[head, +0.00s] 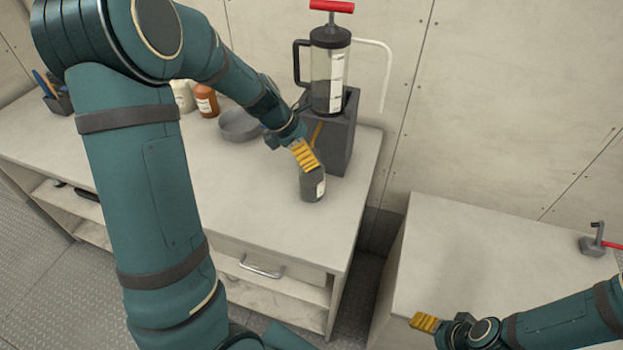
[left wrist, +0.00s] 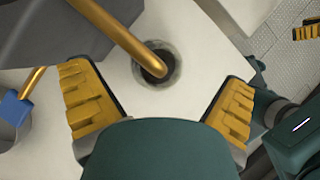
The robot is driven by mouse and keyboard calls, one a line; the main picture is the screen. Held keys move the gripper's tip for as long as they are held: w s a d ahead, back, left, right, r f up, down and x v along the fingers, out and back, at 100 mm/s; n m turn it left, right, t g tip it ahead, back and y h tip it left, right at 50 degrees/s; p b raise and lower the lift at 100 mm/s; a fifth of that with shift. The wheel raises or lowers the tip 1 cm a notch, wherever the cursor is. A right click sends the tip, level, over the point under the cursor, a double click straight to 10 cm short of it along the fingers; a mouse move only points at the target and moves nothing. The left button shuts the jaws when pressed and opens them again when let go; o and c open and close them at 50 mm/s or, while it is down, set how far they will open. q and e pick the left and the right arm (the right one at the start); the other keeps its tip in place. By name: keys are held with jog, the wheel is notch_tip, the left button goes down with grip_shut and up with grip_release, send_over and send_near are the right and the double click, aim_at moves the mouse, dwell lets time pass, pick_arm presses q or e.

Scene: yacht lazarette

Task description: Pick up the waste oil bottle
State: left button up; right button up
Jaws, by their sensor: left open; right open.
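A dark grey bottle with a white label (head: 313,184), which I take as the waste oil bottle, stands upright near the right end of the workbench. My left gripper (head: 304,154) is open just above it, its yellow fingers partly covering the bottle's top. In the left wrist view the bottle's round grey top (left wrist: 169,77) lies beyond and between the open fingers (left wrist: 155,102), not gripped. A brass tube (left wrist: 117,36) ends over the dark centre of that top. My right gripper (head: 424,322) is open and empty by the lower bench at right.
A dark stand (head: 333,135) with a clear pump canister (head: 329,70) is close behind the bottle. A round grey pan (head: 240,124), an orange bottle (head: 206,101) and a white bottle (head: 183,97) stand farther left. The bench front (head: 240,215) is clear. A red-handled tool (head: 592,245) lies on the right bench.

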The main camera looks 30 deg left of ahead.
aim_at(312, 175)
pick_arm(q)
jog(key=b+x, duration=0.1)
jog(key=x, duration=0.3)
jog(key=shift+c, duration=0.3)
jog(key=c, duration=1.6)
jog(key=shift+o, duration=0.2)
